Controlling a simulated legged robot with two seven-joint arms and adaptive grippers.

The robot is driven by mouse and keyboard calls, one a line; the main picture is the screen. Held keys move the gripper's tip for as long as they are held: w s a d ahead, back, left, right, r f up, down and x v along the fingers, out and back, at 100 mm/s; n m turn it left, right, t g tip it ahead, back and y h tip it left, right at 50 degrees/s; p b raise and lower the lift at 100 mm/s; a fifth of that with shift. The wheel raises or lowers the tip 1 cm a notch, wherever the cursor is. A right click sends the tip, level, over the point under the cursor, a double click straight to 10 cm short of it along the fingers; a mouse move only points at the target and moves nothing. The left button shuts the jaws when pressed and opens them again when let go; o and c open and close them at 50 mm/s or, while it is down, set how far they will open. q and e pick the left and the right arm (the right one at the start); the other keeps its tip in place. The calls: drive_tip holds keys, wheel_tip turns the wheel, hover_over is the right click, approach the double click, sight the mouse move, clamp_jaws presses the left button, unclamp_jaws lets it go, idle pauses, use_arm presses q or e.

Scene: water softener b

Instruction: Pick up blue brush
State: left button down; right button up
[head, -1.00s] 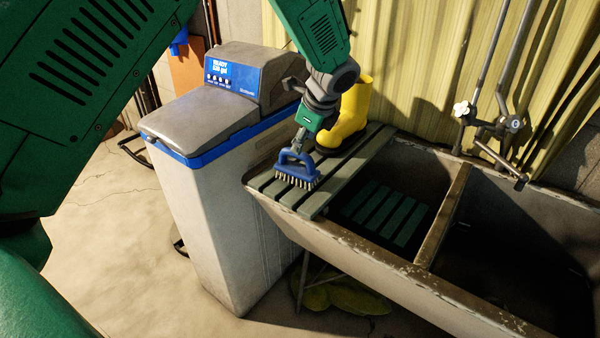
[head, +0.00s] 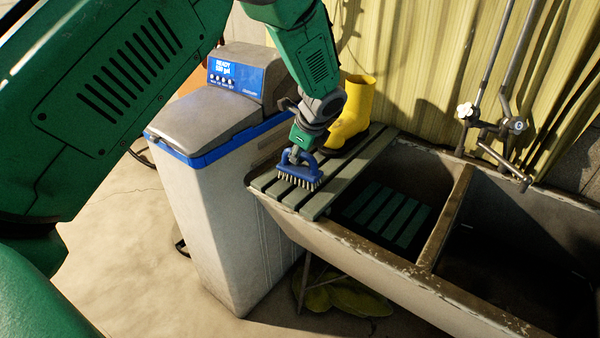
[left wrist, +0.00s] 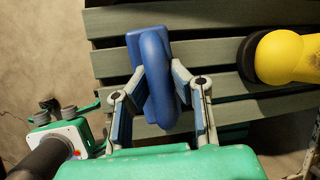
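The blue brush (head: 300,172) rests bristles down on the slatted wooden rack (head: 324,201) at the left end of the sink. Its arched handle points up. My left gripper (head: 297,155) has come down over the handle. In the left wrist view, the brush (left wrist: 155,60) lies between the fingers of my left gripper (left wrist: 157,72), one on each side of the handle. The fingers are apart, with narrow gaps beside the handle. Firm contact at the tips cannot be made out.
A yellow boot (head: 352,110) stands on the rack behind the brush, close to my left gripper. The water softener (head: 215,200) stands left of the rack. The double-basin sink (head: 425,275) stretches right, with pipes and a tap (head: 510,125) behind it.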

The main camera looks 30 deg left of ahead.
use_arm(q)
wheel_tip(320, 180, up, 10)
drive_tip(key=shift+p, duration=0.35)
idle(0.4)
drive_tip(key=c, duration=2.3)
unclamp_jaws()
clamp_jaws()
